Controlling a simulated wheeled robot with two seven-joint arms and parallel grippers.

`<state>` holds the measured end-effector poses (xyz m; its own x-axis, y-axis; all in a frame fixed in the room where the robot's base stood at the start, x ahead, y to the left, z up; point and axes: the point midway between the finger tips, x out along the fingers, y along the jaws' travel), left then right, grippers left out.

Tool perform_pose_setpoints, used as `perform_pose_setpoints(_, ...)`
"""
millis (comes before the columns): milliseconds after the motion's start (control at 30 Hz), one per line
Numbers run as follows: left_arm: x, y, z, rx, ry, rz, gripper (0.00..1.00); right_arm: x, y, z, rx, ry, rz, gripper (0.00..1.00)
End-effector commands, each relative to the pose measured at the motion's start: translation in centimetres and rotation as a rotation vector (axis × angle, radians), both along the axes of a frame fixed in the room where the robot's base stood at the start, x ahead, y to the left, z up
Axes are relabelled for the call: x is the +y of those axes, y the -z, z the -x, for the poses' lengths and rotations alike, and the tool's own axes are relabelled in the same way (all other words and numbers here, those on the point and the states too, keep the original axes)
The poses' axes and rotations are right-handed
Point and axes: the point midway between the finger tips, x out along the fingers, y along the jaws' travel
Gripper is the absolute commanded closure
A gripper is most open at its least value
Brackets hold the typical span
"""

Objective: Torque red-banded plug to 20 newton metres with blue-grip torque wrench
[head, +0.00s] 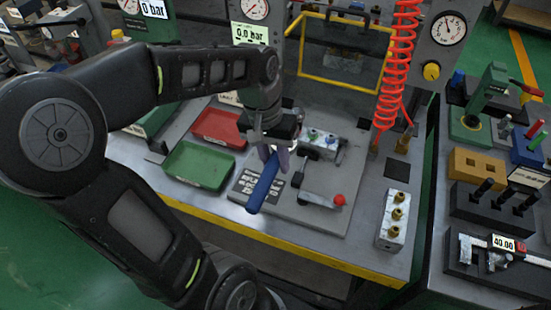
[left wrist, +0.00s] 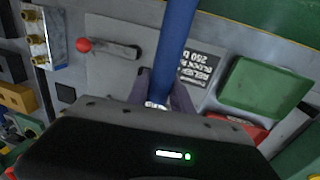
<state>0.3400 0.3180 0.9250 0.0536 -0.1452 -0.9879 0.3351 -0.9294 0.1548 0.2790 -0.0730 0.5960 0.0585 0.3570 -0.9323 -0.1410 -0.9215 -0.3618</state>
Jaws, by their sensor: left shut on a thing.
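The blue-grip torque wrench (head: 262,190) is in my left gripper (head: 275,158), above the grey fixture plate (head: 321,216). Its blue grip slants down and left in the head view. In the left wrist view, the blue grip (left wrist: 178,40) runs up from between the two fingers (left wrist: 166,94), which are shut on it. The wrench's head is hidden. A metal valve block (head: 320,142) with bluish fittings lies right behind the gripper. I cannot make out a red band on any plug. My right gripper is not in view.
A red-knobbed lever (head: 338,199) is on the plate. A green tray (head: 198,166) and a red tray (head: 220,127) lie left. A block with brass fittings (head: 394,214) stands right. A red coiled hose (head: 398,70) hangs behind. The bench front (head: 290,235) is clear.

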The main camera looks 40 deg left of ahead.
Motion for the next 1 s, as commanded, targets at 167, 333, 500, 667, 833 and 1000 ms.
perform_pose_setpoints(167,0.02,0.45,-0.05,-0.002,0.000,-0.001,1.00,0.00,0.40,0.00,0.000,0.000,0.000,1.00)
perform_pose_setpoints(333,0.02,0.83,-0.04,-0.002,0.000,-0.001,1.00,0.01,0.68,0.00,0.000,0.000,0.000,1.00)
perform_pose_setpoints(500,0.02,1.01,-0.04,-0.002,0.000,-0.001,1.00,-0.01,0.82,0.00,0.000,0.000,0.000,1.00)
perform_pose_setpoints(667,0.02,1.00,-0.05,-0.002,0.000,-0.001,1.00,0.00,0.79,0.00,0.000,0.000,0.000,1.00)
perform_pose_setpoints(833,0.02,1.00,-0.05,-0.002,0.000,-0.001,1.00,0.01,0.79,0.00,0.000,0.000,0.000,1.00)
perform_pose_setpoints(1000,0.26,0.98,0.01,-0.002,0.014,-0.001,1.00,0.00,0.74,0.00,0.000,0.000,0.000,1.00)
